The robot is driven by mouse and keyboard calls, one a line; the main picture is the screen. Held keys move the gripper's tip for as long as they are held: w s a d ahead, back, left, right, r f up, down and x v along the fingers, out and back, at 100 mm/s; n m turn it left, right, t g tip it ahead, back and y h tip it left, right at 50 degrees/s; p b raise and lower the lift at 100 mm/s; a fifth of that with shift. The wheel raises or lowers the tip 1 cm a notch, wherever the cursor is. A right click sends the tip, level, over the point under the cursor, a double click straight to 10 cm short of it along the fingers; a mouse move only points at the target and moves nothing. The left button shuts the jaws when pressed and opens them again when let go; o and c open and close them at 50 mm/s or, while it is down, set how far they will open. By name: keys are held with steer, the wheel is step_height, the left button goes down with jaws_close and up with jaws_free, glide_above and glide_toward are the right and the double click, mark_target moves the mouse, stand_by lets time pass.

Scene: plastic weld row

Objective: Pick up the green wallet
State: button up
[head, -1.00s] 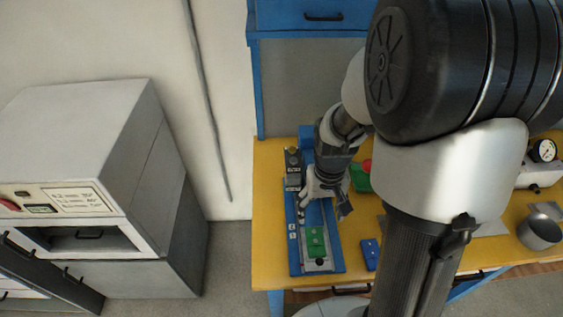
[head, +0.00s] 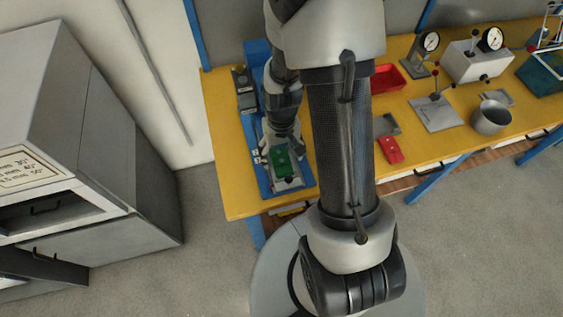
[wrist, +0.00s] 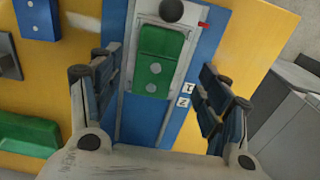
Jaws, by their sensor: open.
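The green wallet (head: 281,158), a flat block with pale dots, lies on the grey bed of a blue fixture (head: 264,190) near the table's left end. In the wrist view the wallet (wrist: 155,68) lies ahead, between the lines of my two fingers and apart from them. My gripper (head: 277,143) is just behind the wallet in the head view; its open fingers (wrist: 160,80) hold nothing. A dark round knob (wrist: 171,10) sits at the far end of the bed in the wrist view.
Another green thing (wrist: 28,135) and a blue dotted card (wrist: 40,18) lie left in the wrist view. My arm hides part of the yellow table (head: 228,188). A red piece (head: 391,150), a red tray (head: 387,78) and a metal cup (head: 491,117) stand to the right.

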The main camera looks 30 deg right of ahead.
mark_target(283, 163)
step_height(283, 163, down, 4)
steer(key=shift+d+f+b, duration=0.15)
steer(key=shift+f+b, duration=0.05)
steer(key=shift+b, duration=0.65)
steer(key=shift+r, duration=0.1)
steer(key=c, duration=1.2)
steer(key=shift+r, duration=0.1)
